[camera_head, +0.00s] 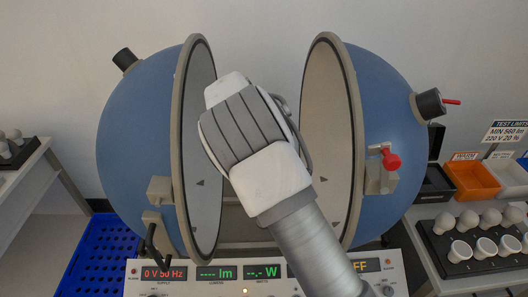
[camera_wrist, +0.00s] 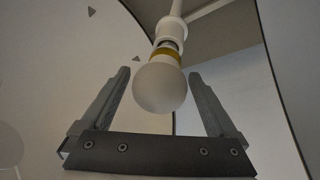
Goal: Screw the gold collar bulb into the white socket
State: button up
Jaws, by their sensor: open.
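In the wrist view, a white globe bulb (camera_wrist: 160,87) with a gold collar (camera_wrist: 167,53) sits at the end of a white socket (camera_wrist: 170,27) on a stem. The bulb's metal base partly shows between the collar and the socket. My gripper (camera_wrist: 162,80) is open, with one finger on each side of the globe and a visible gap on both sides. In the head view, my arm and wrist (camera_head: 255,140) reach between the two halves of the blue sphere (camera_head: 140,140) and hide the bulb, the socket and my fingers.
The sphere's right half (camera_head: 385,110) carries a red knob (camera_head: 391,160). A control panel (camera_head: 215,290) with lit displays stands in front. At right, a tray (camera_head: 440,255) holds several bulbs, with an orange bin (camera_head: 472,178) behind. A blue crate (camera_head: 100,262) is at lower left.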

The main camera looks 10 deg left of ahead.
jog(key=n+b, duration=0.1)
jog(key=n, duration=0.1)
jog(key=n+y+b, duration=0.1)
jog(key=shift+d+f+n+t, duration=0.1)
jog(key=shift+f+n+t, duration=0.1)
jog(key=shift+n+t, duration=0.2)
jog(key=n+y+b, duration=0.2)
jog(key=n, duration=0.2)
jog(key=shift+r, duration=0.15)
jog(key=n+y, duration=0.2)
jog(key=n, duration=0.3)
jog(key=shift+w+r, duration=0.1)
jog(key=shift+n+y, duration=0.4)
jog(key=shift+n, duration=0.7)
